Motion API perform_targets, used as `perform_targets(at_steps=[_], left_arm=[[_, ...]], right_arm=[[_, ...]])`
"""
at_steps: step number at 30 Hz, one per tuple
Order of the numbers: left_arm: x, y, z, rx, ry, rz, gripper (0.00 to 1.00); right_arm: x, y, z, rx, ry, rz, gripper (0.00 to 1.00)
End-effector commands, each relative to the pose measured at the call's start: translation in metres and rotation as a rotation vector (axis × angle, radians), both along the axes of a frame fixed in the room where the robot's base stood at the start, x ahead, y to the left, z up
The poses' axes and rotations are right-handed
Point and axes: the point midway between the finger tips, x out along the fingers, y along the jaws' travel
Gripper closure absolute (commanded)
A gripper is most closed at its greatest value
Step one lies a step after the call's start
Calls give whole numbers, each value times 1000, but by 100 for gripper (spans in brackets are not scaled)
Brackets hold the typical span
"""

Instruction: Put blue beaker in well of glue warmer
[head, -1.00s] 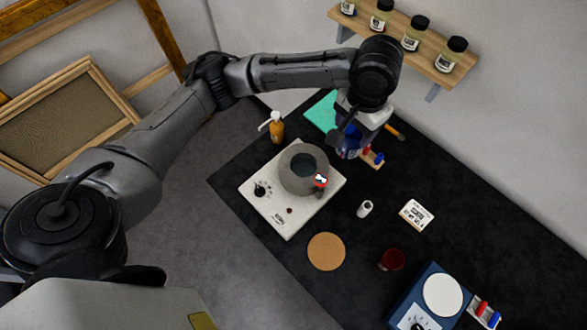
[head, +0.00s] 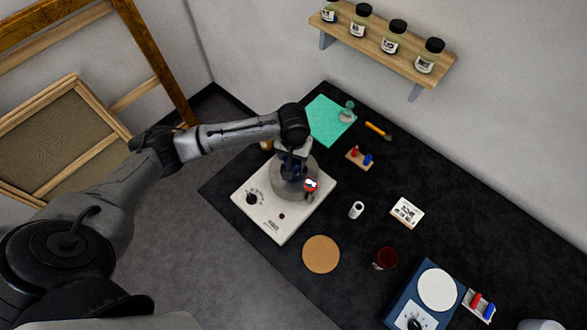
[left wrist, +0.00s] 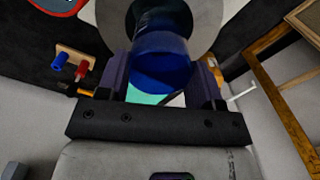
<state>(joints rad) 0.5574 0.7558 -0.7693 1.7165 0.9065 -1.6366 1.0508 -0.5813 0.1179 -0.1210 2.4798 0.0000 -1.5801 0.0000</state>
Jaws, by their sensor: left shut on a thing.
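The glue warmer (head: 265,207) is a white base plate with a knob and a round grey pot (head: 286,188) whose open top is the well. My left gripper (head: 293,160) is right over the pot and hides most of its opening. It is shut on the blue beaker (left wrist: 160,68), which shows between the two fingers in the left wrist view. There the beaker's far end lines up with the opening of the grey pot (left wrist: 222,14). I cannot tell how far the beaker is inside the well. My right gripper is not in view.
A cork disc (head: 321,254), a dark red jar (head: 384,258), a small white cylinder (head: 356,210) and a label card (head: 407,212) lie right of the warmer. A green mat (head: 325,122) is behind. A blue hotplate (head: 420,305) stands at front right. A jar shelf (head: 395,50) is on the wall.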

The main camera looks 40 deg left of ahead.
Motion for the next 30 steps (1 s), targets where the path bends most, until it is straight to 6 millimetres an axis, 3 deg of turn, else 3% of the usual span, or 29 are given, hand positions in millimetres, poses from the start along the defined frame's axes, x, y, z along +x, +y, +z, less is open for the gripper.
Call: perform_targets(at_steps=[3, 13, 21, 30], left_arm=[[0, 0, -16, 0, 1, 0, 76], [0, -1, -34, -1, 0, -2, 76], [0, -1, -63, 0, 0, -1, 76], [0, 0, -65, 0, -1, -2, 76]], right_arm=[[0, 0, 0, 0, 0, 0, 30], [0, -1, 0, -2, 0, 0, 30], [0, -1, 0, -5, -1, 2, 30], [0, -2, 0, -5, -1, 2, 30]])
